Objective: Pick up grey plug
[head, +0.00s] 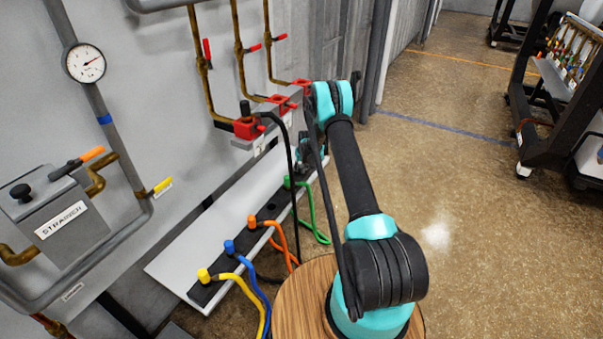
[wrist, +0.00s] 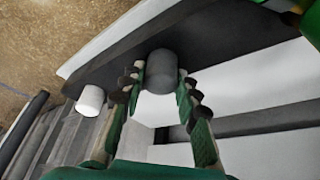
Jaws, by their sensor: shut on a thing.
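The grey plug (wrist: 162,64) is a short, dark grey cylinder at the dark strip (wrist: 225,70) in the wrist view. My gripper (wrist: 161,76) is shut on it, with one finger on each side. I cannot tell whether the plug is still seated in the strip. In the head view my arm hides the plug, and only part of my gripper (head: 309,150) shows by the far end of the white shelf.
A white plug (wrist: 90,100) is left of my gripper, and a green one (wrist: 311,25) is at the right edge. Yellow (head: 204,275), blue (head: 230,247) and orange (head: 252,221) plugs with cables line the strip. Red valve blocks (head: 248,127) hang above.

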